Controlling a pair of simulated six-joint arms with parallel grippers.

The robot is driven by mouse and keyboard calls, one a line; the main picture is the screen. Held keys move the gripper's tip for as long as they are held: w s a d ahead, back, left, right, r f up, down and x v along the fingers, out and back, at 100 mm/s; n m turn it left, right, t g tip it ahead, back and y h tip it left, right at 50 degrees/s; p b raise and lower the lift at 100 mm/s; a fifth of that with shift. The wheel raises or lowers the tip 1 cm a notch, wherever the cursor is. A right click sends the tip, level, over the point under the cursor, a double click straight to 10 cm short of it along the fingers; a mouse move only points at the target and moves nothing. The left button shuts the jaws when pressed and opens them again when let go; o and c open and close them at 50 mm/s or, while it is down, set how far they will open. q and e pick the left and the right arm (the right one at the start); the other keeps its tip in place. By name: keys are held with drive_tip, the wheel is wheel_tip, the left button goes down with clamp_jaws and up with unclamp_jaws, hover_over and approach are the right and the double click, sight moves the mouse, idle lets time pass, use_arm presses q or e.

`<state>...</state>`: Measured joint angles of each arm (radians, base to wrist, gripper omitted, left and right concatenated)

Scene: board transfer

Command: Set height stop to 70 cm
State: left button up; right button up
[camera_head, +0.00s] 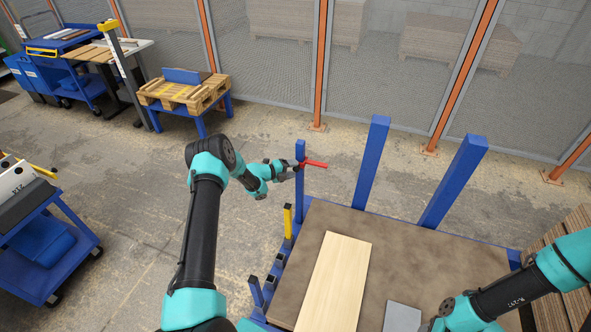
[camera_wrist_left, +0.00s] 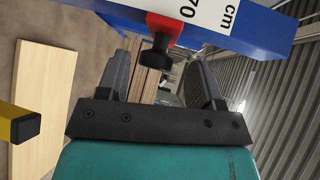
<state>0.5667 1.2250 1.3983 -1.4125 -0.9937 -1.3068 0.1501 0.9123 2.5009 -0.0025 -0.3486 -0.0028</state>
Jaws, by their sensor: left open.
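The height stop is a red clamp (camera_head: 316,164) on a blue post (camera_head: 299,152) at the far left corner of the brown-topped table. In the left wrist view, the red stop (camera_wrist_left: 161,28) has a black knob (camera_wrist_left: 157,56) and sits beside a white scale label (camera_wrist_left: 205,14) reading 70 cm. My left gripper (camera_head: 291,172) is at the post. Its jaws (camera_wrist_left: 158,62) are open, with the knob showing between the fingers; I cannot tell whether they touch it. My right arm (camera_head: 510,293) shows at the lower right, its gripper out of view.
A pale wooden board (camera_head: 337,282) lies on the brown tabletop (camera_head: 405,245), near a grey plate (camera_head: 402,317). Two blue uprights (camera_head: 371,160) stand at the table's back. A yellow post (camera_head: 287,221) stands at its left edge. A blue cart (camera_head: 50,245) is at left.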

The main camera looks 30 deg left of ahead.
use_arm(q)
drive_tip(key=v, duration=1.5)
drive_tip(key=shift+s, duration=0.1)
drive_tip(key=s+d+f+n+g+y, duration=0.2)
drive_tip(key=s+d+n, duration=0.1)
drive_tip(key=d+n, duration=0.55)
drive_tip(key=s+d+f+n+g+y, duration=0.2)
drive_tip(key=s+d+f+n, duration=0.1)
drive_tip(key=d+n, duration=0.6)
drive_tip(key=s+d+r+n+g, duration=0.1)
drive_tip(key=s+d+n+g, duration=0.2)
drive_tip(key=s, duration=0.9)
drive_tip(key=s+d+n+g+y, duration=0.1)
drive_tip(key=s+d+n+g, duration=0.3)
drive_tip(key=s+d+n, duration=0.3)
drive_tip(key=s+d, duration=0.2)
drive_tip(key=s, duration=0.3)
drive_tip(key=shift+r+y, duration=0.3)
drive_tip(key=shift+r, duration=0.1)
